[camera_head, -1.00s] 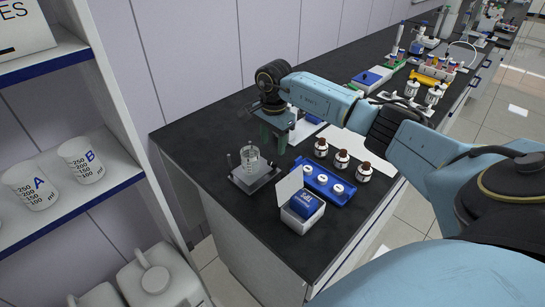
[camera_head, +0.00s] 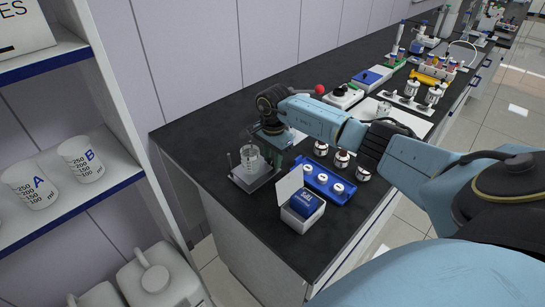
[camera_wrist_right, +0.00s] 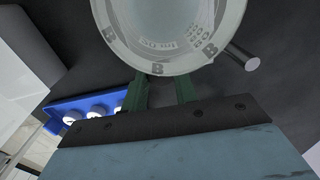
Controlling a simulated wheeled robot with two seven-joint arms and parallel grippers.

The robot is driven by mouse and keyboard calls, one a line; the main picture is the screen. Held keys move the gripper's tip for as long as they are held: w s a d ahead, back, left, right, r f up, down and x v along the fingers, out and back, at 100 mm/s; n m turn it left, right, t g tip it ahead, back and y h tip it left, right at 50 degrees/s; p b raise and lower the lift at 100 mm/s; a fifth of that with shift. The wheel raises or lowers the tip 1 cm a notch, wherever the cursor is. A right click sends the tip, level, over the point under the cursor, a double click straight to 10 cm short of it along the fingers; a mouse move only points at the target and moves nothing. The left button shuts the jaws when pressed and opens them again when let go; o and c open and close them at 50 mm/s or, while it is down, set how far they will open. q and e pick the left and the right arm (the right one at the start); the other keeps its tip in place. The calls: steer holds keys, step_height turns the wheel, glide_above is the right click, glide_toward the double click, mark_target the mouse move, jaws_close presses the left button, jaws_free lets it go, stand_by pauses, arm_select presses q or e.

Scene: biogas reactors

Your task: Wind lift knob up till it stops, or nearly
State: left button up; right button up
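A clear beaker (camera_head: 251,158) stands on a small grey lift stand (camera_head: 250,183) near the bench's left end. A thin upright post (camera_head: 229,160) rises at the stand's left side. I cannot make out the lift knob. A rod with a round grey end (camera_wrist_right: 250,64) shows beside the beaker. My left gripper is out of view.
A blue rack (camera_head: 325,182) with white-capped vials and a white box (camera_head: 302,208) with blue contents stand in front of my right arm. Several bottles (camera_head: 342,158) stand under the arm. A shelf (camera_head: 75,190) with two beakers is at left.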

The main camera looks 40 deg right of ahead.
steer(key=shift+c, duration=1.4)
steer(key=shift+m, duration=1.6)
steer(key=o, duration=1)
steer(key=shift+c, duration=0.2)
step_height(320, 180, up, 13)
steer(key=shift+s+r, duration=0.15)
steer(key=shift+r, duration=0.05)
